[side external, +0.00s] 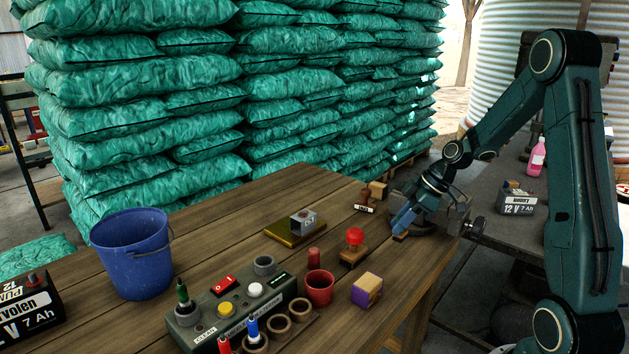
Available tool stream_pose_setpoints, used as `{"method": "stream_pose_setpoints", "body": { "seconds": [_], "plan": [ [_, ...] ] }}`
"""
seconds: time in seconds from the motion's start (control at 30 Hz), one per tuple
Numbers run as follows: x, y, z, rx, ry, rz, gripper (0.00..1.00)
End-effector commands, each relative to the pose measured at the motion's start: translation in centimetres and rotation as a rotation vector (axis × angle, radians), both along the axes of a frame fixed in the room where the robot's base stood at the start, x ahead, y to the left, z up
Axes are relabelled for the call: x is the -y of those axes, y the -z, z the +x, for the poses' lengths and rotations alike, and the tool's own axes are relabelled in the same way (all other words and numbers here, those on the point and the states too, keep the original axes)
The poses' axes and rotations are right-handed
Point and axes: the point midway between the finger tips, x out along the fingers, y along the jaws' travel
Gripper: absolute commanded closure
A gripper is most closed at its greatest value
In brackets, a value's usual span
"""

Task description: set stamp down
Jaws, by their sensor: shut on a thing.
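My gripper (403,226) is low over the right part of the wooden table, pointing down and to the left. It is shut on the stamp (400,237), of which only a small orange-brown piece shows at the fingertips. The fingers hide the rest. The piece is at or just above the tabletop; I cannot tell whether it touches. To the left, a dark-red-handled piece with a white label (365,201) stands beside a small wooden block (378,190).
Near my gripper are a red-topped wooden piece (354,248), a purple-and-tan block (367,290) and a vise (458,217). A red cup (319,289), a control box (231,316), a gold plate with a grey block (295,231) and a blue bucket (133,254) stand further left.

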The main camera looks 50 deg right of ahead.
Motion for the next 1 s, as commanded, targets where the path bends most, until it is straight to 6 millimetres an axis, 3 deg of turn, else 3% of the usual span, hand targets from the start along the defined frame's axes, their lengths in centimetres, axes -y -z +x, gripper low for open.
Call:
{"method": "stream_pose_setpoints", "body": {
  "seconds": [0.3, 0.8, 0.83, 0.93, 1.0],
  "plan": [
    [-0.1, 3.4, 0.0, -0.001, 0.0, 0.002, 1.0],
    [0.0, 4.0, 0.0, -0.002, 0.0, 0.001, 1.0],
    [0.0, 4.0, 0.0, -0.002, 0.0, 0.001, 0.75],
    [0.0, 4.0, 0.0, -0.002, 0.0, 0.001, 0.57],
    [0.0, 4.0, 0.0, -0.002, 0.0, 0.001, 0.57]
  ]
}}
